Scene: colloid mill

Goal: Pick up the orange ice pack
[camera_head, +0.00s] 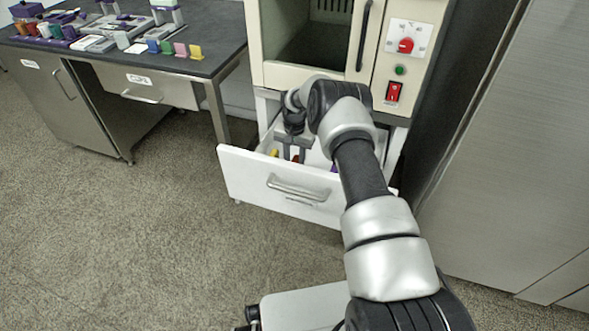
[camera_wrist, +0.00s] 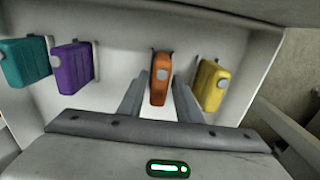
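The orange ice pack (camera_wrist: 160,82) stands in the open white drawer (camera_head: 258,185), near the middle of the wrist view. My gripper (camera_head: 293,155) reaches down into the drawer and is open. In the wrist view, its two fingers flank the orange pack, one on each side, with small gaps visible. The pack's lower end is close to the gripper body in that view. In the head view, only a small orange-brown patch shows between the fingers; the drawer front hides the rest.
A yellow pack (camera_wrist: 212,85) stands close to the right finger. A purple pack (camera_wrist: 73,68) and a teal pack (camera_wrist: 24,62) stand farther left. The drawer walls surround them. The cream cabinet (camera_head: 280,45) rises behind the drawer; a bench (camera_head: 185,65) is at left.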

